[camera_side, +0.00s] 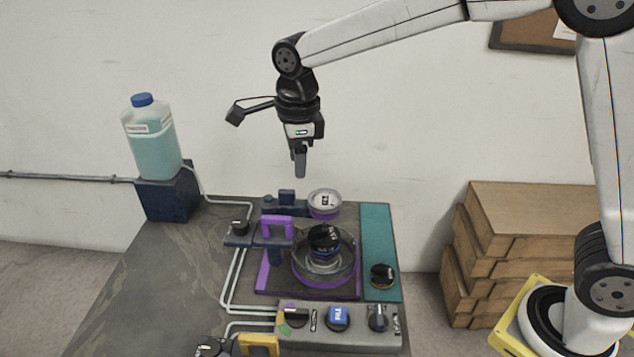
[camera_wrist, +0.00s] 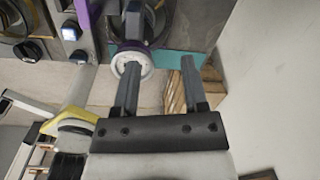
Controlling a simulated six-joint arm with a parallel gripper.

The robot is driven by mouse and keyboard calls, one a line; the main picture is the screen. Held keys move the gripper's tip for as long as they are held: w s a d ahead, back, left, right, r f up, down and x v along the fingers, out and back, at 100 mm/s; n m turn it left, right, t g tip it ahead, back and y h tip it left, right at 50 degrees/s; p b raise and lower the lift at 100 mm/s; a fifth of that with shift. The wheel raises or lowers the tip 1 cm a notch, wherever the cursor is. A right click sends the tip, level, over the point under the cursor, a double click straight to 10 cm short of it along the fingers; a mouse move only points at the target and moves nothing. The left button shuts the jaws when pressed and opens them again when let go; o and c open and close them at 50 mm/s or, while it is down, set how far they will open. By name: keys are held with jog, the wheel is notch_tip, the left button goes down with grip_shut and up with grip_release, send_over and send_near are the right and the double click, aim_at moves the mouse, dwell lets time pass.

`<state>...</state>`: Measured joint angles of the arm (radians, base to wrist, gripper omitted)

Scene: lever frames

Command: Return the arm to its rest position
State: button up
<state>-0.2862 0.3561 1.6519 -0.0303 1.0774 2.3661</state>
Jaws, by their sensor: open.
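My gripper (camera_side: 300,165) hangs from the arm above the back of the bench, pointing down and clear of everything below it. In the wrist view its two fingers (camera_wrist: 158,75) are spread apart with nothing held between them. A round white-topped gauge or dial with a purple band (camera_side: 324,203) stands on the bench below and slightly right of the gripper. In the wrist view the white disc (camera_wrist: 132,64) shows partly behind the left finger. A clear round bowl (camera_side: 325,262) with a black-topped part in it sits on a purple-edged plate.
A grey control box (camera_side: 338,338) with knobs and a blue button is at the bench front. A teal strip (camera_side: 380,240) runs along the right. A bottle of blue-green liquid (camera_side: 152,140) stands back left. Stacked wooden boxes (camera_side: 530,225) are right. Air around the gripper is free.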

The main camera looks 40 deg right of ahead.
jog(key=d+f+n+t, duration=0.1)
jog(key=d+f+n, duration=0.3)
jog(key=d+n, duration=0.2)
jog(key=s+d+f+n, duration=0.3)
jog(key=s+f+n, duration=0.1)
jog(key=s+n, duration=0.4)
jog(key=s+d+f+n, duration=0.3)
jog(key=s+n, duration=0.6)
jog(key=shift+d+f+n+t, duration=0.3)
jog(key=shift+d+f+t, duration=0.1)
